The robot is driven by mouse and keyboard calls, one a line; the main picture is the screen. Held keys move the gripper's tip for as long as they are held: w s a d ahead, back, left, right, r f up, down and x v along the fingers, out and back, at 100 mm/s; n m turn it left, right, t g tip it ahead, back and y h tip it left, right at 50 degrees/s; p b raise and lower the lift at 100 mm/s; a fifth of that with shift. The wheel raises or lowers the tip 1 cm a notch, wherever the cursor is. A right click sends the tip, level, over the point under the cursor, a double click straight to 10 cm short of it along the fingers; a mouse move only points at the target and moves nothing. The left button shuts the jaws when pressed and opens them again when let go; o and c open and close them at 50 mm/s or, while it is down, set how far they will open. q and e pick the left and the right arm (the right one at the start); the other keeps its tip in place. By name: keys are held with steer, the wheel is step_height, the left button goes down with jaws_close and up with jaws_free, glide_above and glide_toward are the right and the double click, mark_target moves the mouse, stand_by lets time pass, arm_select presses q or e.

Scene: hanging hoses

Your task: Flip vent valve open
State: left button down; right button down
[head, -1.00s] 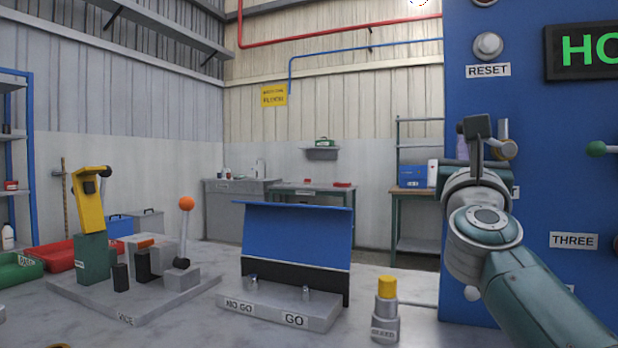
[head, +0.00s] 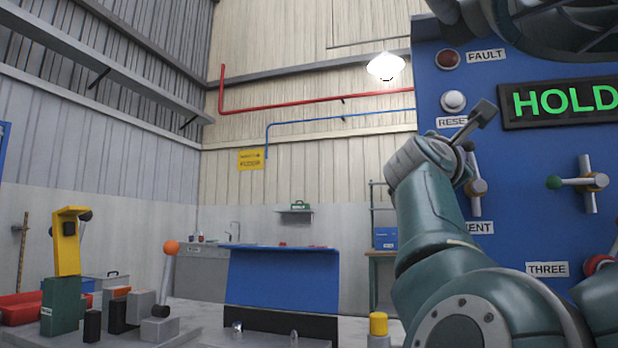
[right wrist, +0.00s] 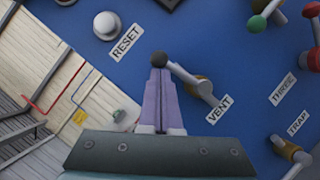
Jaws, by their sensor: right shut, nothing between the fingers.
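The vent valve (head: 477,187) is on the blue panel, with a brass hub and a silver lever standing roughly upright. Its VENT label (head: 478,228) is partly hidden by my arm in the head view. In the right wrist view the vent valve (right wrist: 203,87) and its label (right wrist: 219,109) are clear. My right gripper (head: 484,113) is shut and empty, just above and left of the valve in the head view. In the right wrist view its purple fingers (right wrist: 158,62) end beside the lever's upper end; I cannot tell whether they touch. My left gripper is out of view.
Above are a RESET button (head: 453,101), a red FAULT lamp (head: 448,59) and a green HOLD display (head: 562,101). A valve with a green ball (head: 580,182) sits to the right, above the THREE label (head: 547,269). A yellow-topped post (head: 378,325) stands left of my arm.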

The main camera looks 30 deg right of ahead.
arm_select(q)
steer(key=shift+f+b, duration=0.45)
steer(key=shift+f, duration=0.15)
arm_select(e)
steer(key=shift+s+d+r+m+g, duration=0.15)
steer(key=shift+m+g, duration=0.05)
steer(key=shift+m, duration=0.3)
steer(key=shift+s+d+r+m+g, duration=0.1)
steer(key=shift+s+m+g, duration=0.1)
steer(key=shift+m, duration=0.3)
